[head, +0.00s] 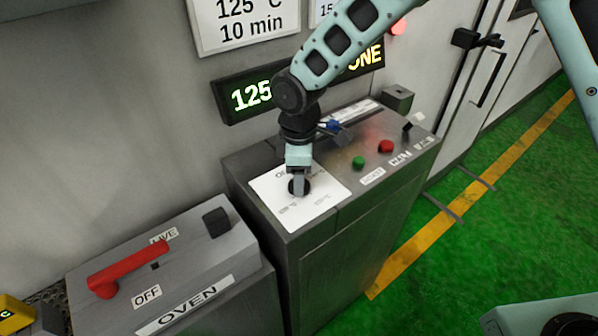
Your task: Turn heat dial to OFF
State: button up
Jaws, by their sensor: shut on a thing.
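The heat dial (298,187) is a round black knob on a white label plate (325,187) on top of the grey control cabinet. My gripper (299,184) points down from above and is shut on the dial. The fingers cover much of the knob, so I cannot tell which mark it points to. The lettering on the plate is partly hidden by my gripper and too small to read with certainty.
A green button (358,162), a red button (386,146) and a black switch (411,122) sit right of the dial. A red OVEN lever (128,268) is at lower left. Behind, a lit display (251,96) reads 125.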

jog(key=n+p, duration=0.1)
jog(key=n, duration=0.3)
jog(key=shift+r+n, duration=0.1)
jog(key=shift+n, duration=0.2)
jog(key=shift+n+p, duration=0.3)
jog(key=shift+n, duration=1.1)
jog(key=o, duration=1)
notch_tip(320, 180, up, 17)
jog(key=b, duration=0.3)
jog(key=shift+r+b, duration=0.15)
jog(key=shift+b, duration=0.15)
jog(key=s+d+f+m+b, duration=0.1)
jog(key=s+d+m, duration=0.3)
jog(key=s, duration=0.4)
jog(key=s+d+f+m+b, duration=0.1)
jog(key=s+d+f+m, duration=0.3)
jog(key=s+m, duration=0.3)
jog(key=s+d+f+m+b, duration=0.1)
jog(key=s+d+f+m, duration=0.2)
jog(key=s, duration=0.6)
jog(key=shift+s+d+f+m+y, duration=0.15)
jog(key=shift+d+m, duration=0.1)
jog(key=shift+m, duration=0.45)
jog(key=shift+s+d+m+y, duration=0.1)
jog(key=shift+d+m+y, duration=0.1)
jog(key=shift+m, duration=0.5)
